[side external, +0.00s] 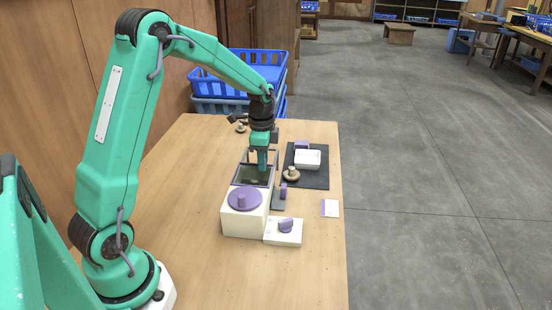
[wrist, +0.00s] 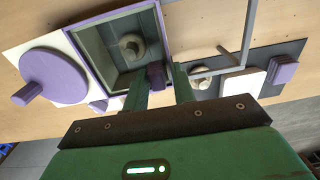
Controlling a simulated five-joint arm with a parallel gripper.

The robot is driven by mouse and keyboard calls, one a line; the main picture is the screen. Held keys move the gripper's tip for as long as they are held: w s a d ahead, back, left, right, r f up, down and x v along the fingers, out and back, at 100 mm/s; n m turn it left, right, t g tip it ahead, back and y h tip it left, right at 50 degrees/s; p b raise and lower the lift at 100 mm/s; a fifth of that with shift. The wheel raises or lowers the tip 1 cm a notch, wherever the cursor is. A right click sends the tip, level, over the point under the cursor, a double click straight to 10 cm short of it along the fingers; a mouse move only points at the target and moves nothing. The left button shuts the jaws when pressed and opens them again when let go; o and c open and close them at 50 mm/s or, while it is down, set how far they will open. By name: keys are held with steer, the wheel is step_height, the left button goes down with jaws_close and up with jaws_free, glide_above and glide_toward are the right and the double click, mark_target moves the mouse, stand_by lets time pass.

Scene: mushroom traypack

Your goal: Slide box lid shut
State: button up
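The box (side external: 258,186) is an open-topped container with a purple rim, standing beyond the cream block. In the wrist view the box (wrist: 98,42) is open and a pale mushroom (wrist: 132,46) lies inside. A small purple block (wrist: 155,76), perhaps the lid's handle, is at the box's near right corner. A thin grey frame (wrist: 236,48) extends right of the box; I cannot tell whether it is the lid or its rails. My gripper (side external: 262,172) points down over the box. Its fingers (wrist: 160,92) are apart, close around the purple block, with a gap at the right finger.
A cream block with a purple disc knob (side external: 243,197) stands in front of the box. A white box with a purple knob (side external: 285,226) sits beside it. Right are a dark mat (side external: 316,181), a white tray (side external: 308,162) and a mushroom (side external: 291,174).

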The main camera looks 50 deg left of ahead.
steer(key=shift+s+d+f, duration=0.25)
steer(key=shift+s, duration=0.05)
steer(key=shift+o, duration=0.4)
steer(key=shift+a+r, duration=0.15)
steer(key=shift+r, duration=2.15)
steer(key=shift+s+d+r, duration=0.1)
steer(key=shift+d+r, duration=0.15)
steer(key=shift+r, duration=0.15)
step_height(320, 180, up, 6)
steer(key=f+n+t, duration=0.1)
steer(key=n, duration=0.1)
glide_above(260, 181)
steer(key=s+d+r+n+t, duration=0.2)
steer(key=s+d+r+n, duration=0.1)
steer(key=s, duration=0.5)
steer(key=s+d+r+n+t, duration=0.2)
steer(key=s+d+n, duration=0.2)
steer(key=s, duration=0.5)
steer(key=shift+d+r, duration=0.4)
steer(key=shift+d, duration=0.65)
